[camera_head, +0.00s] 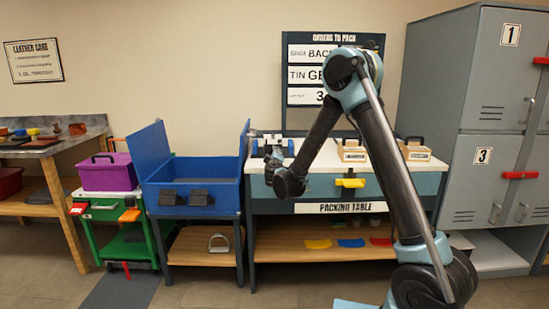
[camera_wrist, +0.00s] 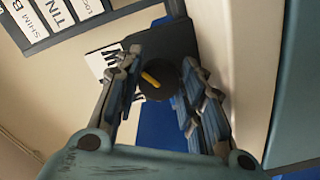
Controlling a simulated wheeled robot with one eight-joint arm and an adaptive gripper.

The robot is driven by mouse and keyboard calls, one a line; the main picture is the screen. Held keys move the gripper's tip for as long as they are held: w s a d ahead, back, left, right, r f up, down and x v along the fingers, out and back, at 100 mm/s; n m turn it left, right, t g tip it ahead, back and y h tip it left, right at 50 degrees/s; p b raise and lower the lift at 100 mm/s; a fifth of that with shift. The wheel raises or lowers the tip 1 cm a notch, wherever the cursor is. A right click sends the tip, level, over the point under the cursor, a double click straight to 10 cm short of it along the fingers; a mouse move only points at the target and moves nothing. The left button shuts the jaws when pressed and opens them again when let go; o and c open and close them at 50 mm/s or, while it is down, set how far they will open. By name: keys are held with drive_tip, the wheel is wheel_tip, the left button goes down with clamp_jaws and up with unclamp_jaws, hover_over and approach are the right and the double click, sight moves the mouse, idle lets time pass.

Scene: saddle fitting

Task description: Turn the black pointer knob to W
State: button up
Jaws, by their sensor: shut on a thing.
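The black pointer knob (camera_wrist: 157,90) with a yellow pointer mark (camera_wrist: 150,79) sits between my fingers in the wrist view. My gripper (camera_wrist: 161,72) is shut on it, one finger on each side. The yellow mark slants toward the upper left of that view. A white label (camera_wrist: 100,62) with partly hidden black lettering lies beside the left finger. I cannot tell for sure which letter the mark points at. In the head view my gripper (camera_head: 274,157) is at the left end of the packing table (camera_head: 321,184), and the knob cannot be made out there.
A blue open bin (camera_head: 195,180) stands just left of the packing table. Two wooden boxes (camera_head: 353,153) (camera_head: 413,152) with handles stand on the table to the right of my gripper. Grey lockers (camera_head: 486,100) stand at the right. The orders board (camera_head: 296,39) is behind the table.

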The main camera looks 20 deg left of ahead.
drive_tip(key=o, duration=1)
drive_tip(key=shift+o, duration=0.2)
drive_tip(key=v, duration=1.2)
